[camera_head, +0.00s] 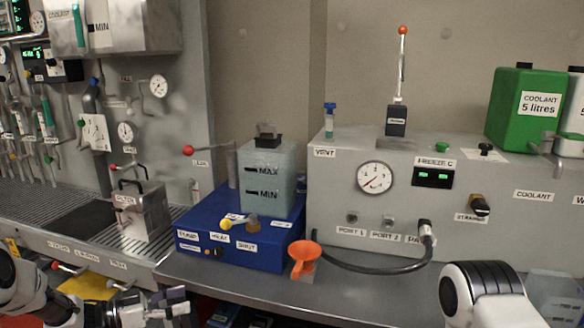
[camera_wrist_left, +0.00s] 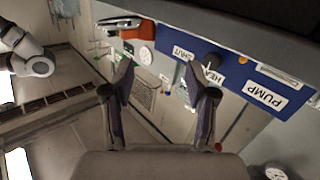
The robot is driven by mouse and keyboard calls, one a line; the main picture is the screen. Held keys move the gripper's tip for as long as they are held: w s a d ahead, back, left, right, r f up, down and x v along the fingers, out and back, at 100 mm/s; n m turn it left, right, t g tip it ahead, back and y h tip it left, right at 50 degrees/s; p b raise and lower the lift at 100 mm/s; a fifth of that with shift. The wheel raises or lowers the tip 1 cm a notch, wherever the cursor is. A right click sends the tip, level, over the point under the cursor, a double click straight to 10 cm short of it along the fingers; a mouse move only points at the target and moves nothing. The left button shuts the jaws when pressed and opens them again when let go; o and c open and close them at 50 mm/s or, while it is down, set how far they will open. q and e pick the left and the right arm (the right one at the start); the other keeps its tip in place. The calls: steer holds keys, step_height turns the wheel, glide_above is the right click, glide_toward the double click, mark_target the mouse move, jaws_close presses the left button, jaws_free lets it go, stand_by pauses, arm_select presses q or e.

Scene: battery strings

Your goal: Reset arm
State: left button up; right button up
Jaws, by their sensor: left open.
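My left gripper (camera_head: 165,308) is low at the bottom left of the head view, in front of the grey bench's front edge. In the left wrist view its two fingers (camera_wrist_left: 160,82) stand apart with nothing between them. My right arm (camera_head: 485,290) shows as a white and black link at the bottom right of the head view; its gripper is out of the frame.
A blue pump box (camera_head: 235,250) carries a tank (camera_head: 268,175) marked MAX and MIN. An orange funnel (camera_head: 303,257) stands at its right. A grey panel box (camera_head: 340,215) has a black hose (camera_head: 375,268).

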arm_select(q)
steer(key=s+d+f+n+y, duration=0.25)
steer(key=s+d+f, duration=0.2)
steer(key=f, duration=0.25)
steer(key=s+d+f+n+y, duration=0.2)
steer(key=s+d+f+n, duration=0.25)
steer(key=f, duration=0.25)
steer(key=s+f+n+g+y, duration=0.2)
steer(key=s+f+n+y, duration=0.15)
steer(key=s+f, duration=0.65)
steer(key=s+a+g+y, duration=0.3)
steer(key=s, duration=0.7)
steer(key=s+a+g+y, duration=0.3)
steer(key=s+a+y, duration=0.1)
steer(key=s, duration=0.6)
steer(key=shift+a+f+n, duration=0.2)
steer(key=shift+a+n, duration=0.05)
steer(key=shift+n, duration=0.2)
steer(key=shift+c, duration=0.3)
